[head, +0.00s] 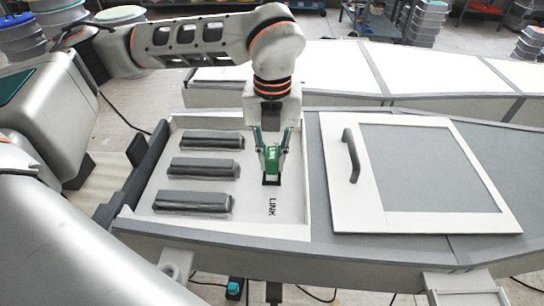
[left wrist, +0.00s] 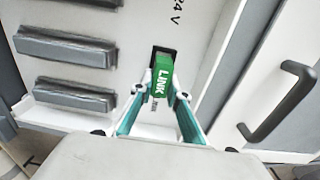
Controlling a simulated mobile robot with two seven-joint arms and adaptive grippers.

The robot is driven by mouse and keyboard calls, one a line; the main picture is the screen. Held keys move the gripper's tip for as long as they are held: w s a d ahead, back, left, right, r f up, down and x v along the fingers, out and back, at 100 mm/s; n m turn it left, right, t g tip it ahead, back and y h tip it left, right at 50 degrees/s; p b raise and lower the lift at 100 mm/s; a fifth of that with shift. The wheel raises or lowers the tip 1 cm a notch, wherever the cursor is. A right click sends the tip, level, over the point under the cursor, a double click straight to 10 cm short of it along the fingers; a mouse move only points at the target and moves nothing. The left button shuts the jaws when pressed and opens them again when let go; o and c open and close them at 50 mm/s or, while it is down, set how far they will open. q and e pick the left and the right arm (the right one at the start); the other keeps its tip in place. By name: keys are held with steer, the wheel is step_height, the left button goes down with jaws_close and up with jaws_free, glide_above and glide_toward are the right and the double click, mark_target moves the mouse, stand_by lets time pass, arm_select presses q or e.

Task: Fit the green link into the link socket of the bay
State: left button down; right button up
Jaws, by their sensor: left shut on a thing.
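The green link (head: 272,158), lettered LINK in white, is upright between the teal fingers of my left gripper (head: 272,152). My left gripper is shut on it from above. The link socket (head: 271,181) is a dark opening in the white bay (head: 247,222), just above the printed word LINK. The link's lower end is at the socket. I cannot tell how deep it sits. My right gripper is not in view.
Several dark grey bars (head: 203,168) lie in the bay left of the socket. A raised white rim surrounds the bay. To the right, a white-framed grey panel (head: 420,170) with a dark handle (head: 351,155) lies on the mould. Another long white mould stands behind.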

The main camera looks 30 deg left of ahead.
mark_target(272, 156)
arm_select(q)
steer(key=shift+f+b, duration=0.5)
steer(key=shift+f, duration=0.5)
stand_by(0.3)
steer(key=c, duration=1.9)
jaws_free()
step_height(272, 156, up, 12)
